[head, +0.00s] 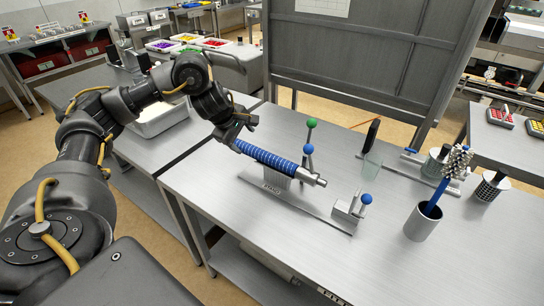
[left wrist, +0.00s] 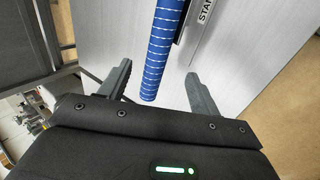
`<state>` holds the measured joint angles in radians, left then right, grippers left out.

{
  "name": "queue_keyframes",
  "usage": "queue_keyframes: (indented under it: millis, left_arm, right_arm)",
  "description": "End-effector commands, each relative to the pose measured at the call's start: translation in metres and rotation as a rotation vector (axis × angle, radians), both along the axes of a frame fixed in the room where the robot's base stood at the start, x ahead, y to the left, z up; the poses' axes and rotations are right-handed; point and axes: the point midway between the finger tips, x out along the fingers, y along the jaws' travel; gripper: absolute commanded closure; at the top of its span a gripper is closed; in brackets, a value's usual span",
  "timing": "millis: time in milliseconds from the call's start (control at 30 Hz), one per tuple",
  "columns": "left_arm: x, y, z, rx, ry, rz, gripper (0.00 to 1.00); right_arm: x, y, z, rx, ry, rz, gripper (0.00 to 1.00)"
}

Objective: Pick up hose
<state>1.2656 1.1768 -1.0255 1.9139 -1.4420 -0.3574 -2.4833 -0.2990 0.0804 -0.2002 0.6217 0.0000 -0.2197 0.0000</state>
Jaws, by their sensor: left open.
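The hose (head: 268,158) is a blue tube with white rings and a metal nozzle at its right end. It lies across a metal stand (head: 297,199) on the steel table. My left gripper (head: 238,132) is at the hose's left end, with nothing held. In the left wrist view its two fingers (left wrist: 162,84) are apart, and the hose (left wrist: 161,48) shows between them, its end nearer the left finger. I cannot tell whether a finger touches it. My right gripper is not in view.
A blue-knobbed clamp (head: 350,210) and a metal cup (head: 424,222) with a brush stand to the right. A grey panel (head: 365,60) stands behind. The table's front is clear.

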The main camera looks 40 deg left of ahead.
Motion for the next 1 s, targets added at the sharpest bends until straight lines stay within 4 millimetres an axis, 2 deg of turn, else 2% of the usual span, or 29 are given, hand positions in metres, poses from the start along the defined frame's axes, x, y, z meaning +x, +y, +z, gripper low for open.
queue_keyframes:
  millis: [167,500,733,867,1000]
  left_arm:
    - [0.001,0.002,-0.001,0.011,0.006,-0.011,0.37]
    - [0.024,0.003,-0.040,0.008,0.005,-0.007,0.37]
    - [0.027,0.004,-0.047,0.009,0.003,-0.006,0.37]
    - [0.032,0.004,-0.056,0.010,0.007,-0.005,0.37]
    - [0.043,0.004,-0.076,0.009,0.006,-0.004,0.37]
  right_arm:
    - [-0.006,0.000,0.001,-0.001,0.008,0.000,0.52]
    - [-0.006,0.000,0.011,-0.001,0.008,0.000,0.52]
    - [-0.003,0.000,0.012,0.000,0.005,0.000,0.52]
    - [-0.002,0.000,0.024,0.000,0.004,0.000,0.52]
    - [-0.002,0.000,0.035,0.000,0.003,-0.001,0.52]
